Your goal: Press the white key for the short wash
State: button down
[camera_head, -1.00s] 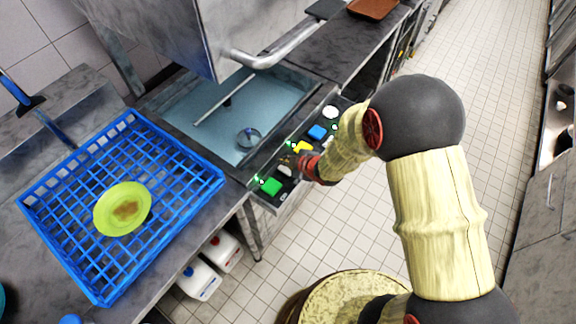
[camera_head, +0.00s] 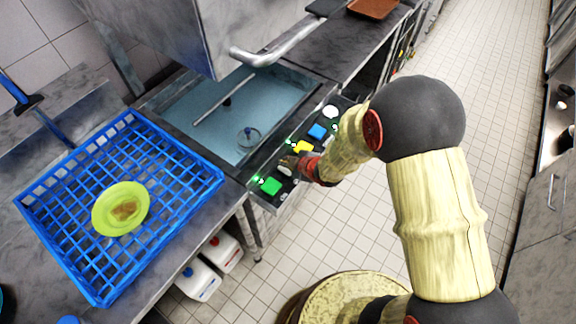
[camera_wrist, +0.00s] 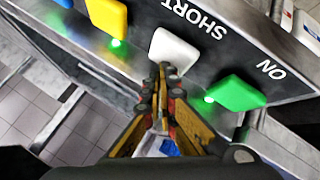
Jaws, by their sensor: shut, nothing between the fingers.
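The white key (camera_wrist: 172,48) sits on the dark control panel between the green key and the yellow key, with the word SHORT printed beside it. My gripper (camera_wrist: 168,72) is shut and empty, its fingertips at the near edge of the white key. I cannot tell whether they touch it.
The green key (camera_wrist: 236,93), marked ON, and the yellow key (camera_wrist: 105,14) flank the white key. Small green lamps glow. A blue key (camera_head: 317,131) and another white key (camera_head: 330,112) are farther along. A blue rack (camera_head: 70,255) holds a yellow-green plate (camera_head: 105,220).

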jog(key=shift+f+b, duration=0.55)
jog(key=shift+f, duration=0.05)
dwell(0.6)
jog(key=shift+r, duration=0.15)
jog(key=shift+r+p, duration=0.75)
jog(key=shift+r, duration=0.1)
jog(key=shift+r+p, duration=1.95)
jog(key=shift+r, duration=0.6)
jog(key=shift+f, duration=0.1)
